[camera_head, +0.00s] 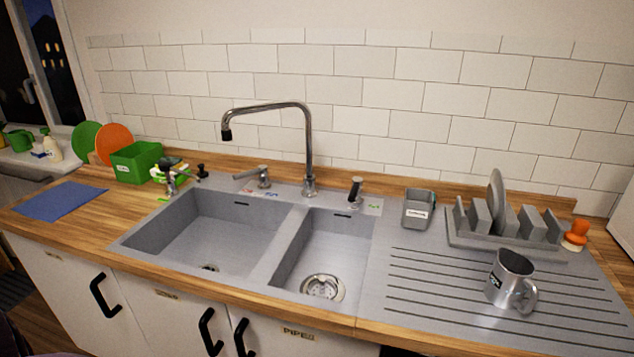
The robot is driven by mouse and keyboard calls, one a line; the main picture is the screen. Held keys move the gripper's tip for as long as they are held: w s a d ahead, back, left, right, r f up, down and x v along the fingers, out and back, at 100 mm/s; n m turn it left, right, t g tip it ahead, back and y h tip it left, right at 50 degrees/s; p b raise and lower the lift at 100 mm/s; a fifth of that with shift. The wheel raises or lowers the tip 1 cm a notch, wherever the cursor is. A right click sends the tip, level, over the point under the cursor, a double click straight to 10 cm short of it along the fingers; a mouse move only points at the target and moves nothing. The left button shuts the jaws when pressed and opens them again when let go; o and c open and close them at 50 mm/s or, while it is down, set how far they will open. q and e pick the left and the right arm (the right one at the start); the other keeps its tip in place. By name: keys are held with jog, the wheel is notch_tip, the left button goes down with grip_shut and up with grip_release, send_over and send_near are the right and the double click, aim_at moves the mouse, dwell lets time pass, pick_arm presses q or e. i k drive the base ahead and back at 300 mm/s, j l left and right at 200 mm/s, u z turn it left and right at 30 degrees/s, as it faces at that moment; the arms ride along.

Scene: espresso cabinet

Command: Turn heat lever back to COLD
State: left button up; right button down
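A metal lever (251,173) stands behind the left basin, to the left of the faucet, with its handle pointing left. Small blue and reddish marks lie on the sink rim by its base, too small to read. A second, dark-topped lever (355,187) stands to the right of the faucet, beside a small green mark. The tall metal faucet (309,150) stands between them, and its spout reaches left over the left basin. No water stream is visible. Neither of my grippers is in view.
The left basin (160,234) and right basin (290,262) look empty. A metal mug (503,277) stands on the ridged drainboard (420,285). A grey container (418,210) and a dish rack (500,240) stand behind. A green box (136,163) and blue cloth (58,201) are left.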

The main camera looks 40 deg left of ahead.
aim_at(262, 169)
jog(key=u, duration=0.9)
